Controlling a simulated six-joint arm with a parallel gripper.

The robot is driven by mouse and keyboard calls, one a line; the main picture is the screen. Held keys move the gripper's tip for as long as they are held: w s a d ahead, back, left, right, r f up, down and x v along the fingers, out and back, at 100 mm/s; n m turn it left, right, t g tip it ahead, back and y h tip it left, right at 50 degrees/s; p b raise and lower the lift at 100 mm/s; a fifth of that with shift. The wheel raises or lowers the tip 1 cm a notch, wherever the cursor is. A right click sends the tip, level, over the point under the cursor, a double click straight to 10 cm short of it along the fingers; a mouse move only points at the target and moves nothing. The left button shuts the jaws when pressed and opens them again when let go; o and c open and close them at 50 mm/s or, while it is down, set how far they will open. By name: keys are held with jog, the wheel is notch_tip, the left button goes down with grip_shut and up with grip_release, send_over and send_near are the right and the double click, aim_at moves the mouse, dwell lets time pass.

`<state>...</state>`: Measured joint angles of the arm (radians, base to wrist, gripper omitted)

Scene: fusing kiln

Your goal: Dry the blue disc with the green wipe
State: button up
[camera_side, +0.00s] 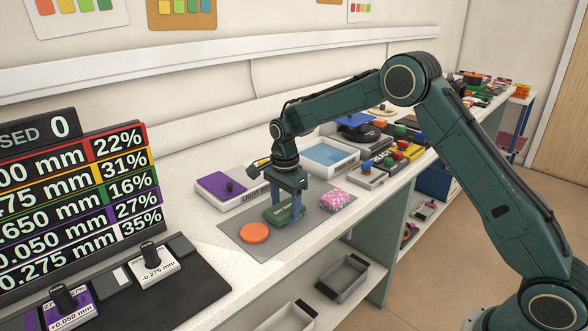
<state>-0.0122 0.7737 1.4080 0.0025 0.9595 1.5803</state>
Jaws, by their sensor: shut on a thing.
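My gripper (287,207) points down over a grey mat (255,248) on the bench. It is shut on the green wipe (272,214), which is low over or touching the mat; I cannot tell which. A flat blue piece (356,119), perhaps the blue disc, shows on a dark round stand behind my arm, partly hidden by it. An orange disc (254,233) lies on the mat, left of the green wipe. No blue disc shows on the mat.
A pink patterned cloth (335,200) lies right of my gripper. Behind are a light box with a purple sheet (222,184) and a white tray with a light-blue inside (329,153). Coloured knobs (387,159) stand to the right. A number board (80,205) stands at left.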

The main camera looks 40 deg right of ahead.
jog(key=shift+d+f, duration=0.1)
jog(key=shift+d, duration=1.5)
jog(key=shift+a, duration=0.1)
jog(key=shift+a, duration=2.05)
jog(key=shift+d, duration=0.1)
jog(key=shift+d, duration=2.05)
jog(key=shift+a, duration=2.15)
jog(key=shift+d, duration=0.1)
jog(key=shift+d, duration=2.05)
